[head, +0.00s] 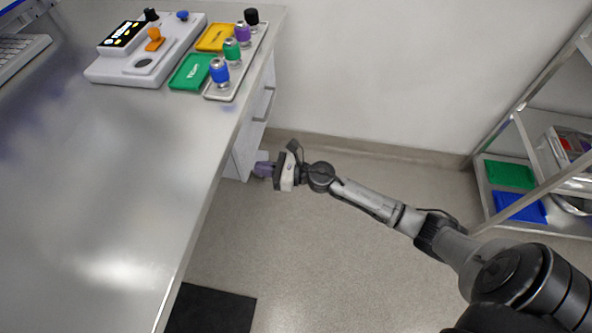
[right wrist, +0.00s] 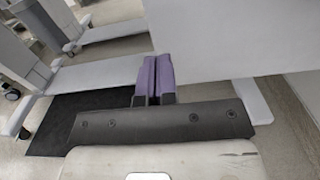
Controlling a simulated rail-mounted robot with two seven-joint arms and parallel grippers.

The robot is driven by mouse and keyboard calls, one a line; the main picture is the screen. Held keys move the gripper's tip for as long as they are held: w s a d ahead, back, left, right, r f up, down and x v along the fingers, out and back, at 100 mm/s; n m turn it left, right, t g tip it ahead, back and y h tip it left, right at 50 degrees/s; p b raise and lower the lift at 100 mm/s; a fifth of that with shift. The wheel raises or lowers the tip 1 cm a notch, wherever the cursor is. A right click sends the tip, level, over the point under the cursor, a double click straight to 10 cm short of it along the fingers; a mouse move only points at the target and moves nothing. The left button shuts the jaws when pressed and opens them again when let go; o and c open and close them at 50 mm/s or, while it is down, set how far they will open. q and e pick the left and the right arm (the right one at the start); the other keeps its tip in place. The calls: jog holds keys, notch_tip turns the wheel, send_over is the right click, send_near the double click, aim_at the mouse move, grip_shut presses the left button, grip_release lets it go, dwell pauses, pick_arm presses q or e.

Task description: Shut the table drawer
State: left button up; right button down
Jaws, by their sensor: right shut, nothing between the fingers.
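A white drawer unit (head: 257,115) shows under the right edge of the steel table (head: 90,190). The tabletop hides most of it, so I cannot tell how far a drawer is out. My right gripper (head: 262,169) is low beside the unit, its purple fingers shut and empty. In the right wrist view the shut fingertips (right wrist: 154,72) are at the left edge of a flat white panel (right wrist: 225,35), probably part of the drawer unit. I cannot tell whether they touch it. My left gripper is not in view.
On the tabletop are a grey device (head: 130,65), a green tray (head: 190,72), a yellow tray (head: 215,38) and a rack with several coloured-top vials (head: 219,72). A metal shelf (head: 515,125) stands right. A black mat (head: 212,310) lies on otherwise open floor.

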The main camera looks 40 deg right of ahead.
jog(key=p+v, duration=0.1)
jog(key=v, duration=0.9)
jog(key=shift+s+d, duration=0.3)
jog(key=shift+r, duration=0.1)
